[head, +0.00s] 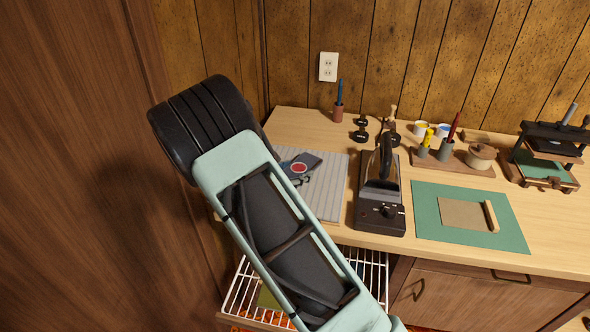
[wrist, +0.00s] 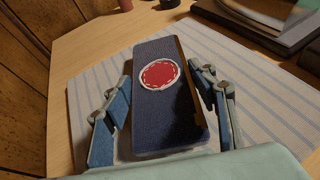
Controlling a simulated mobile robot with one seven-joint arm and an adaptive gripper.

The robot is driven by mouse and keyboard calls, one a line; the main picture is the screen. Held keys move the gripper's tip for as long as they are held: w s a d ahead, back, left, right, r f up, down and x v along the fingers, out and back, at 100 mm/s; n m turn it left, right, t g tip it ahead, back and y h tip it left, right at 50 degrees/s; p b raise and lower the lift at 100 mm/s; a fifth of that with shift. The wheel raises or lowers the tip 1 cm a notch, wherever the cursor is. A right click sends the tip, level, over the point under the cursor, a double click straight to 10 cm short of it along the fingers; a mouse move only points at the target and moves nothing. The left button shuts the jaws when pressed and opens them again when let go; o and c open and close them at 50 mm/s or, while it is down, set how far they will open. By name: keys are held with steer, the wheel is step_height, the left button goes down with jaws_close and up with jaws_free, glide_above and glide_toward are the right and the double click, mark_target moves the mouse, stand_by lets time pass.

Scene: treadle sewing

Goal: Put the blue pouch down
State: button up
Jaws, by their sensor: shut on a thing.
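The blue pouch (wrist: 160,108) is dark blue with a round red patch edged in white stitching and a brown strip along its right side. My gripper (wrist: 162,92) has one finger on each side of the pouch and is shut on it. In the head view the pouch (head: 308,159) shows at the left of the table, over a grey striped mat (head: 330,195). My arm hides part of the mat there. I cannot tell whether the pouch touches the mat or is held just above it.
A black iron-like device (head: 380,205) stands right of the mat. Further right are a green mat (head: 425,222), a rack of pots and tools (head: 478,168) and a press (head: 520,172). A brown cup (head: 338,112) stands behind. A white wire basket (head: 375,265) is below the front edge.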

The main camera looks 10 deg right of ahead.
steer(key=shift+f+b, duration=0.45)
steer(key=shift+f, duration=0.1)
stand_by(0.4)
steer(key=o, duration=1.3)
steer(key=shift+o, duration=0.2)
